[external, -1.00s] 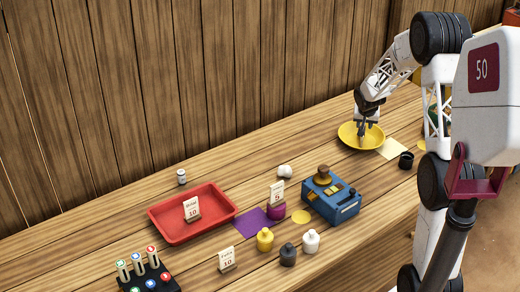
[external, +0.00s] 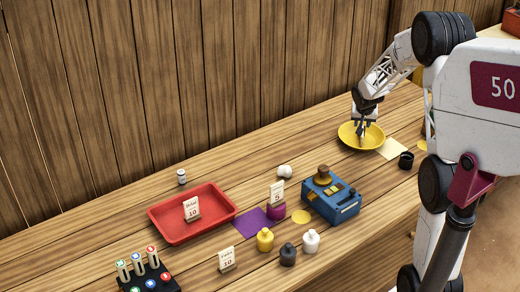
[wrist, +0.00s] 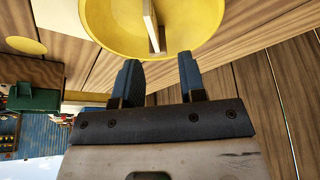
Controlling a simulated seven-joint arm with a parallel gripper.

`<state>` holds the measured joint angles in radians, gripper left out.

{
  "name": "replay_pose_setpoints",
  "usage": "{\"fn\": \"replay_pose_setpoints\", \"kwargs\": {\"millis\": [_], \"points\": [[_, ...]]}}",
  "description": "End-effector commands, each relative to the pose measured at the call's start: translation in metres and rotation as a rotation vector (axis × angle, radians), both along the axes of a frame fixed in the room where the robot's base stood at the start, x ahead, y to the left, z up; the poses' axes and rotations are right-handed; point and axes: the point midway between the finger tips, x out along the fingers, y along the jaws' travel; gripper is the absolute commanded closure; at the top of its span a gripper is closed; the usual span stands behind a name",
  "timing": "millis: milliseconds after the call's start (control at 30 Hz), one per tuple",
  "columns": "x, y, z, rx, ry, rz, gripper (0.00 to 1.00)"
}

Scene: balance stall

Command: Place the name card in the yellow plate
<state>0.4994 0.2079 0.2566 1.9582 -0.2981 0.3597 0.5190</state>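The yellow plate (external: 347,135) stands on the bench at the back right, below my gripper (external: 361,133). In the wrist view, the yellow plate (wrist: 100,22) fills the top. A pale card with a wooden edge (wrist: 152,27), seen nearly edge-on, stands inside it. My gripper (wrist: 159,62) is open there, its two dark fingers apart with nothing between their tips. The card lies beyond the fingertips. Other cards show in the external view: one in the red tray (external: 178,236), one at the purple pot (external: 276,213), and one card (external: 227,259) on the bench.
A blue scale-like box (external: 330,198) stands mid-bench. Yellow, dark and white bottles (external: 265,240) stand near the front. A black cup (external: 406,160) and a cream sheet (external: 391,149) are right of the plate.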

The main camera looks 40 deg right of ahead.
Motion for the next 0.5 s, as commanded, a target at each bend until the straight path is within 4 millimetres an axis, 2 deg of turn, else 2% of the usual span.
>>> {"fn": "replay_pose_setpoints", "kwargs": {"millis": [267, 500], "points": [[-0.022, 0.059, 0.051, -0.004, 0.017, 0.073, 0.62], [-0.051, 0.115, 0.093, -0.003, 0.037, 0.147, 0.62]]}}
